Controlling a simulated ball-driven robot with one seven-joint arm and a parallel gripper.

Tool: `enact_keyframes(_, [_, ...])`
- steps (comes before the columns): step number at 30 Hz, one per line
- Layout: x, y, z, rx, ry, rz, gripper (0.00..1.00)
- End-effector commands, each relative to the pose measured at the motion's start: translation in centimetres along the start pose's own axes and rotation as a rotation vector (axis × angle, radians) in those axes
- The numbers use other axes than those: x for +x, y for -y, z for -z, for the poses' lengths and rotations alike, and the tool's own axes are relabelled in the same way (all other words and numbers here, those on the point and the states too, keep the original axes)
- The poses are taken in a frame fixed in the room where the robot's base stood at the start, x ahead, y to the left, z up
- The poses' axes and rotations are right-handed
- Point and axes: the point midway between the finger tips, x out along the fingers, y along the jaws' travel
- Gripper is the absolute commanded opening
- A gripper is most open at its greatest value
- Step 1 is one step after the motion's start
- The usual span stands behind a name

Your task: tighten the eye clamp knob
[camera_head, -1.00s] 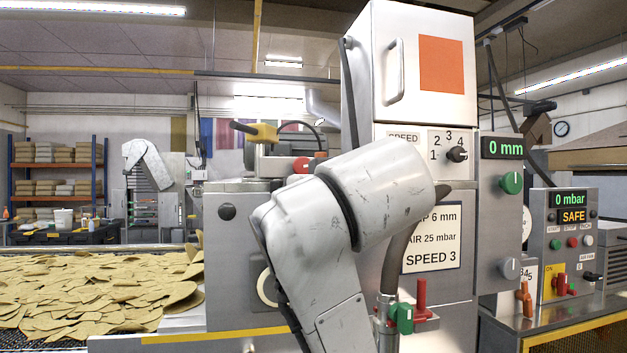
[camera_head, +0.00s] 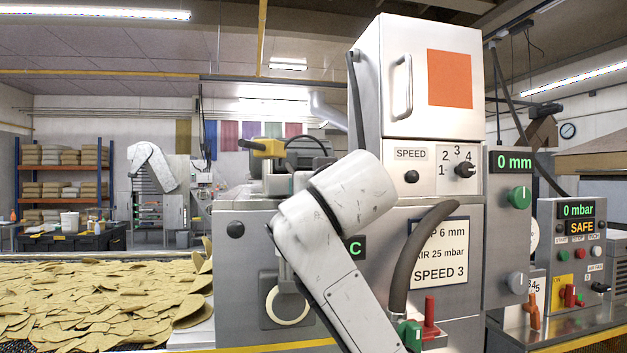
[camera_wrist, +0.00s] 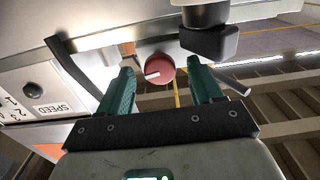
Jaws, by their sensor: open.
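A round red knob (camera_wrist: 160,70) with a white mark on its face shows in the wrist view; it appears to be the eye clamp knob. My gripper (camera_wrist: 161,63) is open, with a green finger on each side of the knob in the picture. No contact with the knob shows, and I cannot tell how deep the fingers reach. A dark block (camera_wrist: 207,32) hangs close beyond the right fingertip. In the head view my arm covers the place of the red knob, and my gripper cannot be made out.
The tall machine cabinet (camera_head: 428,90) with its SPEED dial (camera_head: 465,170) stands right of my arm. A yellow-handled fixture (camera_head: 268,148) sits on the machine top at left. A dark curved hose (camera_head: 408,262) hangs in front of the sign. Chips (camera_head: 100,305) cover the belt at left.

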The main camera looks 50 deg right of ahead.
Motion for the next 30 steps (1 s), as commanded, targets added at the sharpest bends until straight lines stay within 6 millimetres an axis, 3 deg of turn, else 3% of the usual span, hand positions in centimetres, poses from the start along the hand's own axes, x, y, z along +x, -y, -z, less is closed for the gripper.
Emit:
enact_keyframes(11, [0.62,-0.01,-0.06,0.0,0.0,0.0,0.65])
enact_keyframes(27, [0.58,-0.01,-0.03,0.0,0.0,0.0,0.14])
enact_keyframes(30, [0.58,-0.01,-0.02,0.0,0.0,0.0,0.09])
